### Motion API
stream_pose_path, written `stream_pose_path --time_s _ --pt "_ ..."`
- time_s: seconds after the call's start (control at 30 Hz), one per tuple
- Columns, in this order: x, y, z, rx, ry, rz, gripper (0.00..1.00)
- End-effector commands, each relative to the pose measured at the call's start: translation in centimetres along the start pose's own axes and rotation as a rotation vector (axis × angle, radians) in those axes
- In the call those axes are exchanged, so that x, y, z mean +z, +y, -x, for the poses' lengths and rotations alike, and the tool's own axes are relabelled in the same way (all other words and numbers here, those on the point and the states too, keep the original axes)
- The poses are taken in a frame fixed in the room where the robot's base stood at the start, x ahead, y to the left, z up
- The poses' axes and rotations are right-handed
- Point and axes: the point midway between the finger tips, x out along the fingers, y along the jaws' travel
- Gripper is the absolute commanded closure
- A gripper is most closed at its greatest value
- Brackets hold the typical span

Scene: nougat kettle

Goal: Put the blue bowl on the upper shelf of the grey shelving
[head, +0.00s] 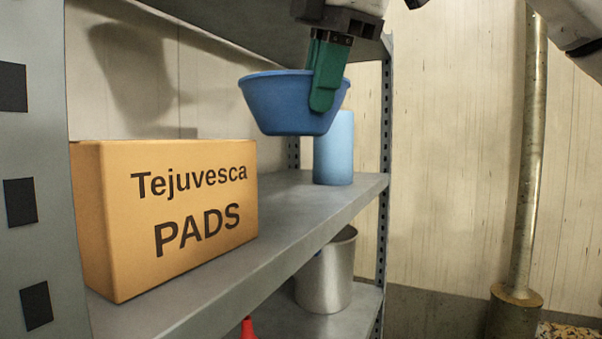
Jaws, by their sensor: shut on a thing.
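The blue bowl (280,103) hangs upright, slightly tilted, in the head view. My gripper (323,98), with green fingers, comes down from above and is shut on the bowl's right rim side. One finger shows in front of the bowl; the other is mostly hidden. The grey shelving (385,110) has a shelf (285,215) below the bowl, with a visible gap between them. Another grey board (250,25) of the shelving is above, close over my gripper.
A cardboard box (170,210) marked "Tejuvesca PADS" fills the shelf's left part. A light blue cylinder (334,150) stands behind and right of the bowl. A metal pot (326,272) and a red object (248,328) are lower down. Bare shelf shows between box and cylinder.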

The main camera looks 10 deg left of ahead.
Motion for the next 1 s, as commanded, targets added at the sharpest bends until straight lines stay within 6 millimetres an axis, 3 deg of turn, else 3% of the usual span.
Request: stream_pose_path --time_s 0.23,0.47,0.77,1.0 --pt "2.6 3.3 -4.4 -0.005 0.006 -0.001 1.0" --pt "4.1 4.0 -8.8 -0.002 0.002 0.0 1.0" --pt "5.2 4.4 -11.3 -0.002 -0.001 -0.001 1.0" --pt "5.1 3.2 -13.6 0.001 -0.002 0.0 1.0"
